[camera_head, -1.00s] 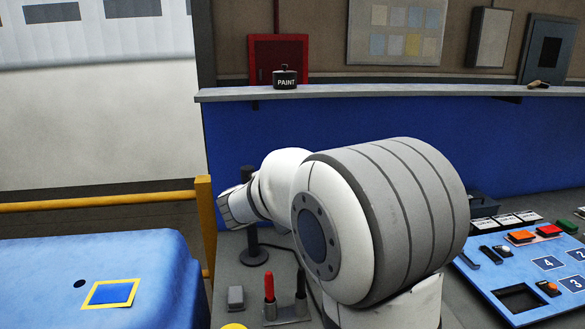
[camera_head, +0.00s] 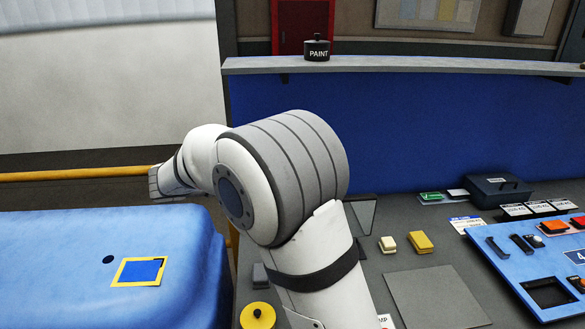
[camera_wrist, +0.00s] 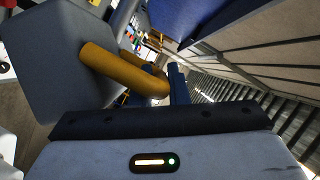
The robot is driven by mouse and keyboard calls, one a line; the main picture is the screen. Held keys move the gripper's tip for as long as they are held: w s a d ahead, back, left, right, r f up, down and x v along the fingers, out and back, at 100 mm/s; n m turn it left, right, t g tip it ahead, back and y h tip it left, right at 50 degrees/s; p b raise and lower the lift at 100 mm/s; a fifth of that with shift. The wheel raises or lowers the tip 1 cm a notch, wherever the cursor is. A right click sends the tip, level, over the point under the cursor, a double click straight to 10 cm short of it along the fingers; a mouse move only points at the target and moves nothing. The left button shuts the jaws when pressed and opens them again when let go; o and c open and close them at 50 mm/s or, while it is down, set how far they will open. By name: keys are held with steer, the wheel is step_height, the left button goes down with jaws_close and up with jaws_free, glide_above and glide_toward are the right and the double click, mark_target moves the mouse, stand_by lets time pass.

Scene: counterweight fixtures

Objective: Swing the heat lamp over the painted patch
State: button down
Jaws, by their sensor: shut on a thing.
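The painted patch (camera_head: 141,271) is a blue square with a yellow border on the blue rounded surface at lower left in the head view. I cannot make out the heat lamp as a whole. In the wrist view a thick orange-yellow bar (camera_wrist: 112,68) sticks out from a large grey block (camera_wrist: 65,55), perhaps part of the lamp. My gripper (camera_wrist: 168,88) is shut around the bar's far end, with dark blue finger parts beside it. In the head view my arm reaches left behind the patch, and its jaws are not clear there.
A yellow rail (camera_head: 75,174) runs behind the blue surface (camera_head: 60,245). A paint can (camera_head: 317,50) stands on the shelf (camera_head: 420,66). A blue control panel (camera_head: 505,262), yellow blocks (camera_head: 421,242) and a round yellow knob (camera_head: 258,317) are on the grey bench.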

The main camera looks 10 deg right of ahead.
steer(key=shift+w+a+r+m+g+h+p, duration=0.1)
steer(key=shift+w+a+m+g, duration=0.3)
steer(key=shift+a, duration=0.5)
steer(key=shift+w+a+m+g+h+p, duration=0.15)
steer(key=shift+w+a+m+g, duration=0.3)
steer(key=shift+a, duration=0.45)
steer(key=shift+w+a+r+m+g+h+p, duration=0.1)
steer(key=shift+w+a+m+g, duration=0.15)
steer(key=shift+a+g, duration=0.5)
steer(key=shift+a+f, duration=0.1)
steer(key=shift+a, duration=0.05)
steer(key=c, duration=1.4)
jaws_free()
steer(key=shift+f, duration=0.1)
steer(key=shift+s, duration=0.1)
steer(key=v, duration=0.7)
steer(key=shift+a, duration=0.2)
